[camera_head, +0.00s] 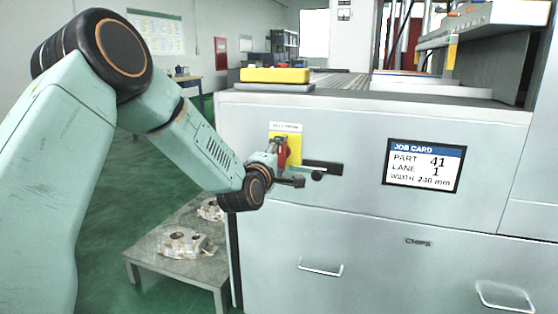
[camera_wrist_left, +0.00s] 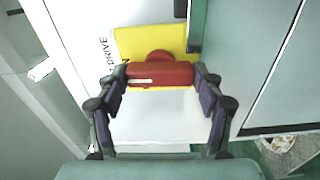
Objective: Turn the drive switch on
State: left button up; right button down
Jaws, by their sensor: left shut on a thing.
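The drive switch (camera_head: 284,153) is a red handle on a yellow plate (camera_head: 296,142) on the front of the grey machine, under a small white label. My left gripper (camera_head: 277,153) reaches it from the left. In the left wrist view, the red handle (camera_wrist_left: 160,73) lies across the picture between the two dark fingertips of my left gripper (camera_wrist_left: 160,80), which is shut on it. A red round base shows behind the handle. The word DRIVE reads on the label (camera_wrist_left: 105,48) beside the plate. In the head view the gripper and wrist partly hide the handle. My right gripper is not in view.
A job card screen (camera_head: 424,165) is farther right, above the chips drawer (camera_head: 400,262). A low table (camera_head: 150,264) with castings (camera_head: 184,243) stands below my left arm. A yellow block (camera_head: 275,75) lies on top.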

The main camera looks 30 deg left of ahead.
pick_arm(q)
jog(key=shift+n, duration=0.4)
jog(key=o, duration=1.2)
jog(key=shift+c, duration=0.2)
jog(key=shift+s, duration=0.1)
jog(key=v, duration=1.1)
jog(key=shift+s+d, duration=0.2)
jog(key=shift+s, duration=0.2)
jog(key=shift+w, duration=0.15)
jog(key=x, duration=1.1)
jog(key=shift+w+a, duration=0.2)
jog(key=shift+w, duration=0.15)
